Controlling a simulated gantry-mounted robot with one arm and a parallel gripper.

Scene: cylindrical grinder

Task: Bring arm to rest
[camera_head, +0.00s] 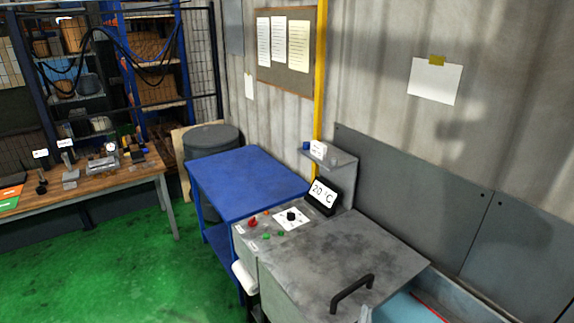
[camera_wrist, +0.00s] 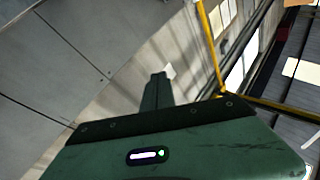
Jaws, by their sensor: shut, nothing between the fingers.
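My gripper (camera_wrist: 160,77) shows in the wrist view, with its dark green body filling the bottom of the picture. Its two fingers are together and nothing is between them. It points toward a pale wall and is clear of any object. The arm does not show in the head view. Soft dark shadows lie on the wall at the right there.
A wooden workbench (camera_head: 110,187) with metal parts stands left. Green floor (camera_head: 100,265) is open between.

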